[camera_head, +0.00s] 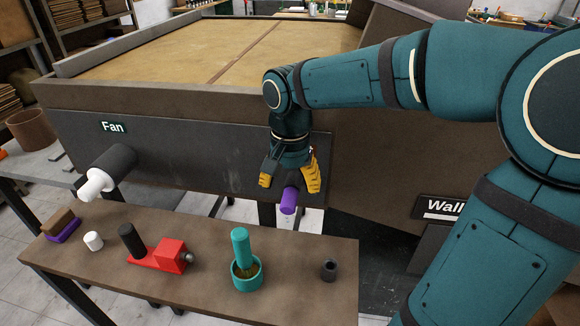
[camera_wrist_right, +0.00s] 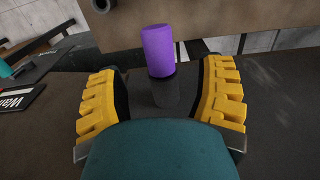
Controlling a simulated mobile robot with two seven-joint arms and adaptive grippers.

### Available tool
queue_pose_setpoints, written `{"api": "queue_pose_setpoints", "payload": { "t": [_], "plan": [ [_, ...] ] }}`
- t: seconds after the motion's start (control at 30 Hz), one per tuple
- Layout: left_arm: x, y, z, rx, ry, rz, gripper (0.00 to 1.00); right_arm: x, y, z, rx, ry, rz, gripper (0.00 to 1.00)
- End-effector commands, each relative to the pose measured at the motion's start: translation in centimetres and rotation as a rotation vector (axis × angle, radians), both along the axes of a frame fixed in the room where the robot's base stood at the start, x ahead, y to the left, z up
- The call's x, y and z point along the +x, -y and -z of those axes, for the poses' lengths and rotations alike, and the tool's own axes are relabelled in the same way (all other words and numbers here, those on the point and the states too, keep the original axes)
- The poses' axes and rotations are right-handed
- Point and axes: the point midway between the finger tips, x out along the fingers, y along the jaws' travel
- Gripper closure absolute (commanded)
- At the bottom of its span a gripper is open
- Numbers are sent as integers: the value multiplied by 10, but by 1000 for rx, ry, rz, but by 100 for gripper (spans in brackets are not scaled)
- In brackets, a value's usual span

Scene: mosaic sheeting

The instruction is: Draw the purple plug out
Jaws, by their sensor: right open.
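The purple plug (camera_head: 288,200) sticks out of the dark panel (camera_head: 220,160) on the front of the large box-like table. It also shows in the right wrist view (camera_wrist_right: 158,50), with a purple outer end and a dark part nearer the panel. My right gripper (camera_head: 290,178) is open, with its yellow fingers on either side of the plug. In the right wrist view the fingers (camera_wrist_right: 160,100) stand apart from the plug's dark part, with a gap on both sides. My left gripper is not in view.
A brown bench (camera_head: 200,275) stands in front, below the plug. On it are a red tool (camera_head: 160,257), a teal pestle in a cup (camera_head: 241,245), a small dark cylinder (camera_head: 329,270) and a white cylinder (camera_head: 93,241). A dark pipe with a white end (camera_head: 110,170) juts out under the Fan label.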

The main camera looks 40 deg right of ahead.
Motion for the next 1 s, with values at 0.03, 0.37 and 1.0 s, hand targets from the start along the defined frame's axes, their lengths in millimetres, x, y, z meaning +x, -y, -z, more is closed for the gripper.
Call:
{"api": "queue_pose_setpoints", "payload": {
  "t": [0.03, 0.37, 1.0],
  "plan": [
    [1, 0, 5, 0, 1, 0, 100, -1, 0, 11, 0, -4, 0, 32],
    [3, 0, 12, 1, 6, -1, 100, 0, 0, 40, 1, -1, 0, 32],
    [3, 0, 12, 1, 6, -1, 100, 0, 0, 41, 0, 0, -1, 100]
  ]
}}
